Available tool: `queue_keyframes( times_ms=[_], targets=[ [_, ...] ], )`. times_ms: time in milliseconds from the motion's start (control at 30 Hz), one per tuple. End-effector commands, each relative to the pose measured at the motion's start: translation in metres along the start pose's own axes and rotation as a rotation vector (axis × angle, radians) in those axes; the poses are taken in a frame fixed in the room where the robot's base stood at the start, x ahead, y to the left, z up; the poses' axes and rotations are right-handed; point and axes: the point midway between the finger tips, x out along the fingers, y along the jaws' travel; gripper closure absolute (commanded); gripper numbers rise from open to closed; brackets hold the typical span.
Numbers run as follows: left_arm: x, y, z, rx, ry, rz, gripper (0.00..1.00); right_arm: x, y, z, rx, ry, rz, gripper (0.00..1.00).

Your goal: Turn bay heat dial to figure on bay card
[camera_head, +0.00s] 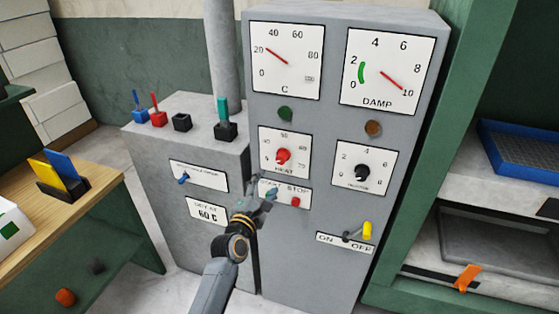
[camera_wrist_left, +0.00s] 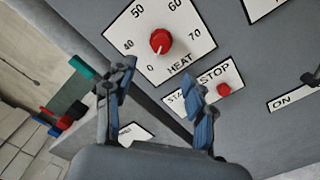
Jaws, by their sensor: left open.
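The heat dial is a red knob (camera_head: 283,156) on a white scale plate marked HEAT, on the front of the grey cabinet. The red knob also shows in the wrist view (camera_wrist_left: 160,41), where its small pale mark appears to point toward the 0. My left gripper (camera_head: 262,187) is open and empty, below and a little left of the dial. In the wrist view the fingers (camera_wrist_left: 157,84) stand apart, the knob beyond their tips, untouched. My right gripper is out of view.
The START/STOP plate (camera_head: 285,192), with a red button, is just below the dial, close to my left gripper. A black knob (camera_head: 362,172) sits to the right. A yellow-handled ON/OFF switch (camera_head: 366,231) is lower right. The C gauge (camera_head: 287,62) reads about 20.

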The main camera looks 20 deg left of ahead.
Motion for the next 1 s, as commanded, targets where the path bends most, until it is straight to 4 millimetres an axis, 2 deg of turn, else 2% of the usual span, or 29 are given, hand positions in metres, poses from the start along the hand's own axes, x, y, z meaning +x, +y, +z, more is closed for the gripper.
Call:
queue_keyframes(
  times_ms=[300,500,700,1000],
  targets=[
    [0.063,-0.005,-0.002,0.001,-0.002,0.001,0.45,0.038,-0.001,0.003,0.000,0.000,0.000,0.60],
    [0.096,-0.005,-0.002,0.003,-0.001,-0.001,0.45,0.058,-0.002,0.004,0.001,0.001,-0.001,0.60],
    [0.115,-0.004,-0.002,0.003,0.000,-0.002,0.45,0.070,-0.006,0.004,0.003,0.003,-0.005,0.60],
    [0.120,-0.002,0.000,0.003,0.001,-0.002,0.45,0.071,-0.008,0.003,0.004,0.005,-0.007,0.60]
  ],
)
